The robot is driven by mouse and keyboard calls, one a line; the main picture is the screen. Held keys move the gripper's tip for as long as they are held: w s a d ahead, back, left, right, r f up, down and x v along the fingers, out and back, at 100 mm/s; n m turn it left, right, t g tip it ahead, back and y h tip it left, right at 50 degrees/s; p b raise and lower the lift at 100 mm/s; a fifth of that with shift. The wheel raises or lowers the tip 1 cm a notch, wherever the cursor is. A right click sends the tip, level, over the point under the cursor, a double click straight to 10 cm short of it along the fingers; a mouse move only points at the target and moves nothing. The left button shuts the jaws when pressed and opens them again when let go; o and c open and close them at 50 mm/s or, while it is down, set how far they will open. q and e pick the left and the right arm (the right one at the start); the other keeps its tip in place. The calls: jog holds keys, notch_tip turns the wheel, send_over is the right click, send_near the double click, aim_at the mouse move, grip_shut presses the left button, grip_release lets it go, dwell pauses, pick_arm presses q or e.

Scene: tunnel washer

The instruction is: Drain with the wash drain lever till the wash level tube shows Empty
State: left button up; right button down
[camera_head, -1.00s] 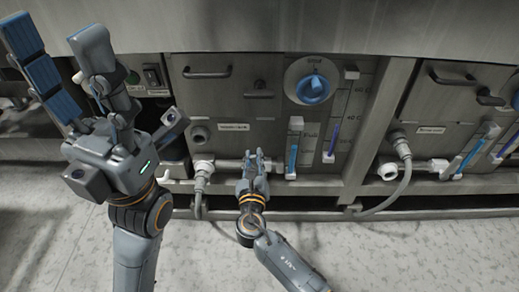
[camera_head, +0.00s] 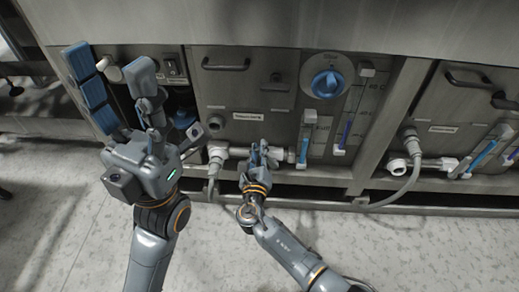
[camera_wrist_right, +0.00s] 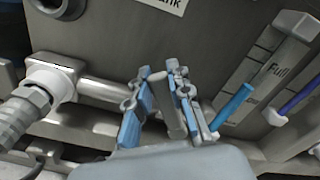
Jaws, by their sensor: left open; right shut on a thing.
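My right gripper (camera_head: 263,150) is low at the front of the left machine panel, by the white pipe. In the right wrist view its fingers (camera_wrist_right: 162,78) are shut on a grey bar, the wash drain lever (camera_wrist_right: 168,112), mostly hidden between them. The wash level tube (camera_head: 305,142) stands just right of this gripper. In the right wrist view blue fills the tube's lower part (camera_wrist_right: 232,107), with its top below the "Full" mark. The Empty mark is not visible. My left gripper (camera_head: 110,62) is open and empty at the left, fingers pointing up.
A blue dial (camera_head: 328,84) sits above the tubes. A purple-blue tube (camera_head: 346,130) with a temperature scale is to the right. A white pipe (camera_head: 232,152) and grey hose lie left of the lever. A similar panel (camera_head: 462,110) stands further right. The floor in front is bare.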

jog(key=c, duration=1.2)
grip_release()
jog(key=shift+s, duration=0.1)
jog(key=s, duration=1.1)
jog(key=shift+s, duration=0.4)
jog(key=shift+c, duration=0.3)
